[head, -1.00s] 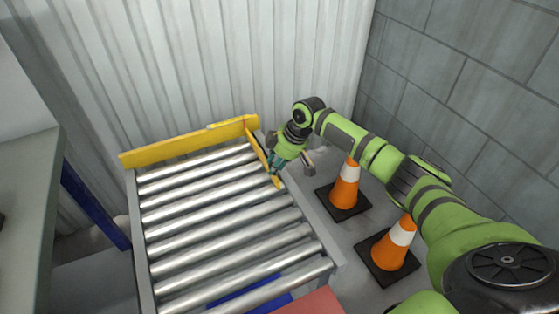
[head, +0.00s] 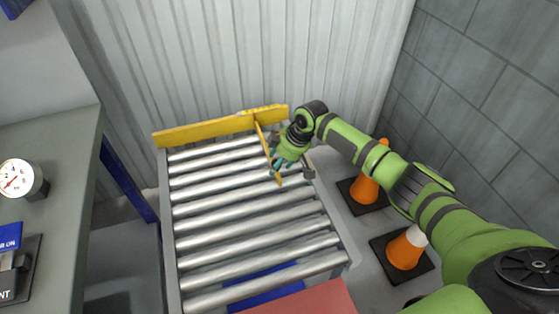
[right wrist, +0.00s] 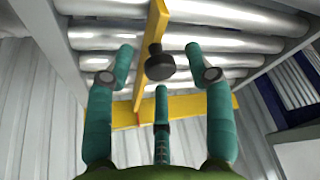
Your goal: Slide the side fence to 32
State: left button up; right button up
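The side fence (head: 267,150) is a thin yellow bar lying over the rollers, roughly at right angles to the yellow back rail (head: 200,130). It meets that rail left of the rail's right end. A paler strip with marks (head: 262,110) shows on the rail's top; its numbers are too small to read. In the right wrist view the fence (right wrist: 151,30) carries a black round knob (right wrist: 160,65). My right gripper (head: 277,166) is beside the fence on its right. Its teal fingers (right wrist: 160,75) are spread around the knob with visible gaps. My left gripper is out of view.
The roller table (head: 225,215) is clear of goods. Two orange cones (head: 366,188) (head: 405,249) stand to its right, under my right arm. A grey bench (head: 60,160) with a dial gauge (head: 20,180) is at the left. A corrugated wall is behind.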

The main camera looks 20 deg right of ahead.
jog(key=shift+r, duration=0.1)
jog(key=v, duration=1.2)
